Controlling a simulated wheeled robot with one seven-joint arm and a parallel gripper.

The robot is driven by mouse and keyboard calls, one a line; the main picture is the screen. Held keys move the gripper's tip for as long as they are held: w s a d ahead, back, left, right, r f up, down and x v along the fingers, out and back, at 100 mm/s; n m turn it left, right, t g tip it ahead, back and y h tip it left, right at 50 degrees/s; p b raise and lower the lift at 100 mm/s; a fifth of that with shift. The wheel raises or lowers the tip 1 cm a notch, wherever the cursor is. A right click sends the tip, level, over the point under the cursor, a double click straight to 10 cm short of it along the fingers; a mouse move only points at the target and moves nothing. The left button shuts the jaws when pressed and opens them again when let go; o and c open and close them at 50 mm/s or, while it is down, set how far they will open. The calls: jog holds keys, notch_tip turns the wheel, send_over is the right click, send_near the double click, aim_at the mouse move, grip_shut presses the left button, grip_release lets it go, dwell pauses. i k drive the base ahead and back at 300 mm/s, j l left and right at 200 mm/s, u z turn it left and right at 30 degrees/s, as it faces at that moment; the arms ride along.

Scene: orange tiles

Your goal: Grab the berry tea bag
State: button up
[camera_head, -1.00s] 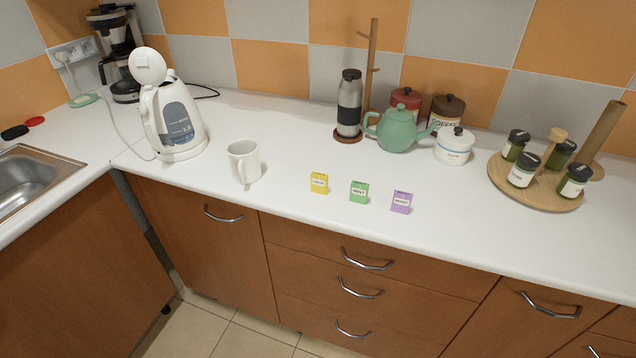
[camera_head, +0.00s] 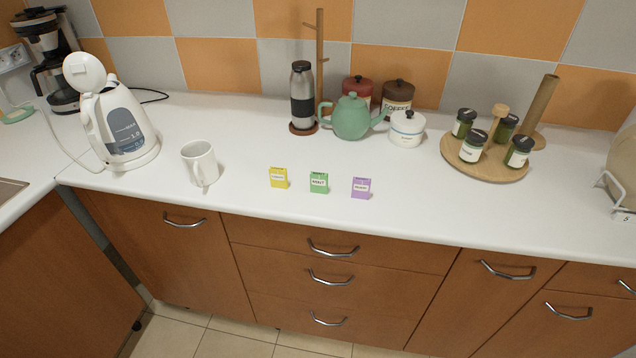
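Three small tea bag packets stand in a row near the front of the white counter. The purple packet (camera_head: 361,188) is at the right end; its label is too small to read surely, but it looks like the berry one. The green packet (camera_head: 319,183) is in the middle and looks labelled mint. The yellow packet (camera_head: 279,178) is at the left end. Gaps of bare counter separate them. My gripper is not in view.
A white mug (camera_head: 200,163) and white kettle (camera_head: 118,122) stand left. Behind the packets are a flask (camera_head: 302,97), a green teapot (camera_head: 351,117) and a white lidded pot (camera_head: 407,129). A wooden tray (camera_head: 512,175) holds jars at right. Counter around the packets is clear.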

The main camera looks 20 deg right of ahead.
aim_at(360, 186)
jog(key=i+j+z, duration=0.15)
jog(key=j+z, duration=0.2)
jog(key=j, duration=0.3)
jog(key=j+z, duration=0.3)
jog(key=j, duration=0.35)
jog(key=j+z, duration=0.35)
jog(key=j, duration=0.3)
